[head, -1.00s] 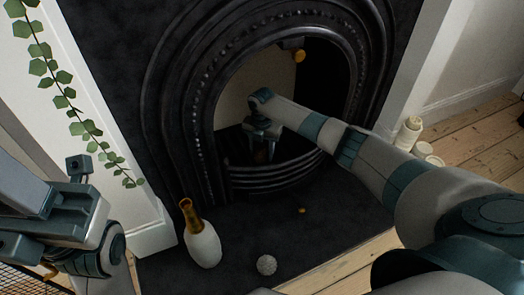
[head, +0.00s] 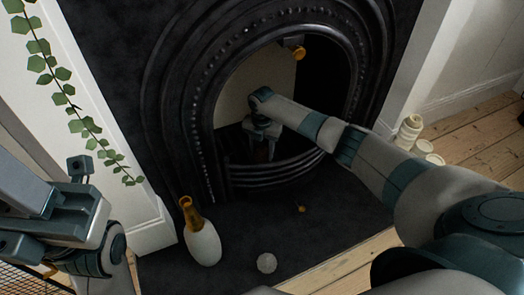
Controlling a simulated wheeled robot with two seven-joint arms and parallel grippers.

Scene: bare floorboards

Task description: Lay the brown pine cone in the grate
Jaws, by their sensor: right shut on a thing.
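The black cast-iron fireplace has a curved barred grate (head: 275,180) at the bottom of its arched opening. My right arm reaches in from the right, and its gripper (head: 262,152) points down inside the opening, behind the grate's front bars. It is shut on a dark brownish thing, most likely the brown pine cone; it is too dark and covered to make out clearly. My left gripper (head: 55,208) is at the left edge, well away from the grate; its fingers do not show clearly.
A small orange piece (head: 301,209) lies near the grate. White candles (head: 409,131) stand at the right. Ivy (head: 75,105) hangs at the left.

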